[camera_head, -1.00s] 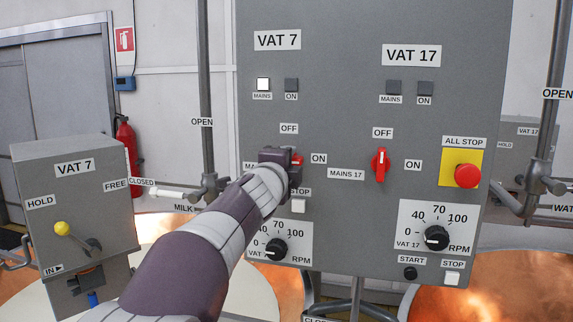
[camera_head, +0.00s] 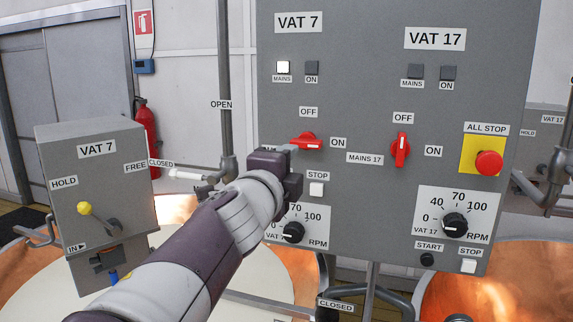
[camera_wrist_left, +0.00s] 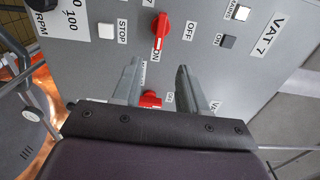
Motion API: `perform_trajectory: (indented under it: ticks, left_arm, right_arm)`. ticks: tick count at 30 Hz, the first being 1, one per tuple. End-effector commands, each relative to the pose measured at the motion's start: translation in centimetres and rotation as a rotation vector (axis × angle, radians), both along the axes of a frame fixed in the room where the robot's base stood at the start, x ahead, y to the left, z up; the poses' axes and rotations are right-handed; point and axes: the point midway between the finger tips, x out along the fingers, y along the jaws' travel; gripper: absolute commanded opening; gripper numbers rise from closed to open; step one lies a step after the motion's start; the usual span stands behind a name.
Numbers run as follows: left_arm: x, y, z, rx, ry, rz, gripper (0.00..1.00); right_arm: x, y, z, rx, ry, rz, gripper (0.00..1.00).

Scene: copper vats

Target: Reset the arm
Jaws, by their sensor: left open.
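My left gripper (camera_head: 284,151) is in front of the grey control panel (camera_head: 365,75), just left of and below the red VAT 7 mains switch (camera_head: 307,143). The switch lies level, its end toward the ON label, and the MAINS lamp (camera_head: 283,68) above it is white. In the left wrist view, my left gripper (camera_wrist_left: 160,68) has its two fingers apart with no object held. The VAT 7 switch (camera_wrist_left: 160,32) is beyond the fingertips, and the VAT 17 switch (camera_wrist_left: 150,99) shows between the fingers. My right gripper is not in view.
The upright VAT 17 mains switch (camera_head: 400,149), a red ALL STOP button (camera_head: 488,163) and an RPM dial (camera_head: 455,225) are on the panel's right. A VAT 7 box (camera_head: 125,185) with a yellow-knobbed lever stands left. Pipes (camera_head: 224,80) and copper vats (camera_head: 475,290) surround the panel.

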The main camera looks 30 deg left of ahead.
Motion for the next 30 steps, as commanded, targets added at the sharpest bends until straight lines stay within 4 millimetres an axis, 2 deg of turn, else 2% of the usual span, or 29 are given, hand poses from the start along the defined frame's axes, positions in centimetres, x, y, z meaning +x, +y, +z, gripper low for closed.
perform_trajectory:
  ticks: [14,17,19,20,23,24,26,27,30]
  left_arm:
    - [-0.1,0.0,0.0,0.000,0.000,0.000,0.43]
    - [-0.2,0.6,-0.3,-0.075,-0.005,0.031,0.43]
    - [-0.6,2.1,-3.3,-0.289,0.013,0.116,0.43]
    - [-0.7,2.6,-5.4,-0.392,0.036,0.158,0.43]
    - [-0.9,2.6,-15.2,-0.755,0.162,0.307,0.43]
    - [-1.4,1.9,-19.5,-0.889,0.230,0.374,0.43]
    - [-2.6,0.1,-25.6,-1.061,0.337,0.478,0.43]
    - [-3.7,-1.3,-29.4,-1.161,0.412,0.554,0.43]
    - [-7.3,-5.2,-37.5,-1.338,0.599,0.739,0.43]
  right_arm:
    - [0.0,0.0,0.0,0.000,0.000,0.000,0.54]
    - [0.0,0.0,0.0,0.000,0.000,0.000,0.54]
    - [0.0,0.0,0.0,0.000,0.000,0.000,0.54]
    - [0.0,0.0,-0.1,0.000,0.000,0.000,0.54]
    - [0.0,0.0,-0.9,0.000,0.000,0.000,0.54]
    - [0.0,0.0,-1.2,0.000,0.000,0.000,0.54]
    - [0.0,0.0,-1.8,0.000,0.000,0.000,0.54]
    - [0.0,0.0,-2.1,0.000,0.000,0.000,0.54]
    - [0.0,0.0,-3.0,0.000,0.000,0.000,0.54]
